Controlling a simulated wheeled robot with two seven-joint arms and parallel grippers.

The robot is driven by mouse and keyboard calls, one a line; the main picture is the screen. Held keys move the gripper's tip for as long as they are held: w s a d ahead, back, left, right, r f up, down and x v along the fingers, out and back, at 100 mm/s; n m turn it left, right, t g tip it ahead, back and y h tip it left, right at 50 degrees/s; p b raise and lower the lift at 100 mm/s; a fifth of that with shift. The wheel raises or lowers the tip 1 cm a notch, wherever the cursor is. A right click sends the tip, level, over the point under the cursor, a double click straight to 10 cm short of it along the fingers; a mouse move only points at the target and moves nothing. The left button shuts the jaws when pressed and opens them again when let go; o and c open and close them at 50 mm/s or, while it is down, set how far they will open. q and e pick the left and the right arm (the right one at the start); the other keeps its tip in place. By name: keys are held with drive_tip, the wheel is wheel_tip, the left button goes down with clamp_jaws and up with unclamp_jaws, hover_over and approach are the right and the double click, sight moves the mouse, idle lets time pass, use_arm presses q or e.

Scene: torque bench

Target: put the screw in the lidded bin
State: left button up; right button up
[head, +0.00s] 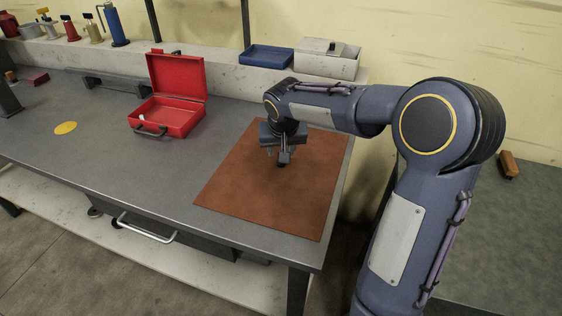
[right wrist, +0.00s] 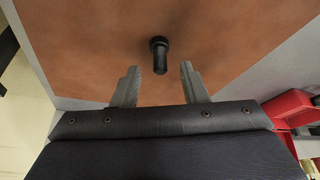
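The screw (right wrist: 159,54) is black with a round head. In the right wrist view it is over the brown mat (right wrist: 85,45), between and slightly beyond the fingertips, with a gap on each side. My right gripper (right wrist: 158,84) is open and points down; in the head view it is above the brown mat (head: 230,190), and the gripper (head: 283,156) largely hides the screw there. A pale grey bin with a lid and handle (head: 328,65) stands on the back ledge at the right. Its lid appears to lie on top. My left gripper is out of view.
A blue open tray (head: 266,56) stands left of the lidded bin. An open red toolbox (head: 170,112) sits on the grey bench, left of the mat. A yellow disc (head: 66,128) lies further left. Bottles and cans line the ledge at far left.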

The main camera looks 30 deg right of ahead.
drive_tip(key=x, duration=0.2)
drive_tip(key=shift+w+f, duration=0.1)
drive_tip(key=shift+f, duration=0.3)
clamp_jaws()
drive_tip(key=shift+r, duration=0.15)
